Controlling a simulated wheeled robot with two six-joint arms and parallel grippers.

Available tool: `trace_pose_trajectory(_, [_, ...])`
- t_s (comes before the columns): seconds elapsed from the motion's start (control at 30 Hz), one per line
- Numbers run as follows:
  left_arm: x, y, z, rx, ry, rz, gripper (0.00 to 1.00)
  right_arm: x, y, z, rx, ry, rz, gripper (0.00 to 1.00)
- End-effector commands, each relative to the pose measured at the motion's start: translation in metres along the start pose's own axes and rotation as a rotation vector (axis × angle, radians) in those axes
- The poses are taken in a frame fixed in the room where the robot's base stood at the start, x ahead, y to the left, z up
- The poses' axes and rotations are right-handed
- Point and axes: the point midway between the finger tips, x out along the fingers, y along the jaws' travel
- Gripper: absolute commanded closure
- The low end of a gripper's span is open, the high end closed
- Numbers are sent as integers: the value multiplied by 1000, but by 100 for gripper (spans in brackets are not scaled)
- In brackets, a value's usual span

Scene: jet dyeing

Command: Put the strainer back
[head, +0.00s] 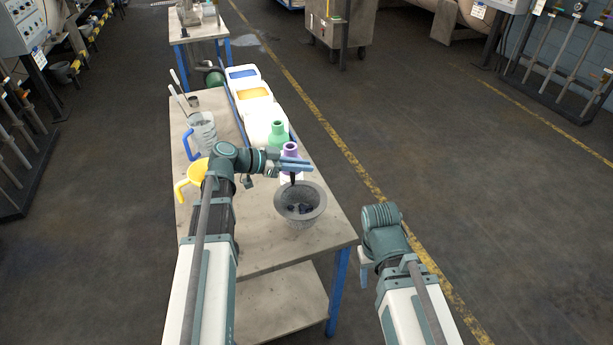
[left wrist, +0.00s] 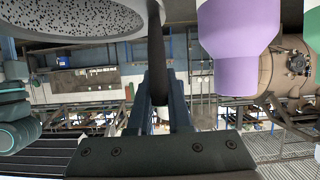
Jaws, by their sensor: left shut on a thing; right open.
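The grey strainer (head: 318,203) is at the near right part of the table in the head view, with some dark matter in its bowl. Its perforated bowl (left wrist: 70,14) fills the upper left of the left wrist view. My left gripper (head: 303,164) is shut on its dark upright handle (left wrist: 157,60), at the far side of the bowl. I cannot tell whether the strainer touches the table. My right gripper (head: 364,267) is low, beyond the table's right edge, open and partly hidden by its arm.
A purple-topped bottle (head: 291,149) stands close behind the strainer; it also shows in the left wrist view (left wrist: 238,45). A green-topped bottle (head: 278,133), open white tubs (head: 254,92), a yellow jug (head: 194,176) and a clear blue-handled jug (head: 203,128) share the table (head: 268,258).

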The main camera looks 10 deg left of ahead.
Motion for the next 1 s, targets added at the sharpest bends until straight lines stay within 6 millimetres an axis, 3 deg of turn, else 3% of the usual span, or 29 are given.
trace_pose_trajectory(0.23, [12, 8, -3, 1, 1, 3, 100, 2, 0, 0, 0, 0, 0, 49])
trace_pose_trajectory(0.5, [25, 6, 31, 0, 1, 0, 100, 38, -4, -2, 0, 0, 0, 49])
trace_pose_trajectory(0.9, [26, 6, 32, 0, 1, 0, 100, 40, -4, -2, 0, 0, 0, 49])
trace_pose_trajectory(0.93, [25, 6, 32, 0, 0, 0, 79, 39, -4, -2, 0, 0, 0, 49])
trace_pose_trajectory(1.0, [25, 6, 31, 1, 0, 0, 67, 38, -4, -2, 0, 0, 0, 49])
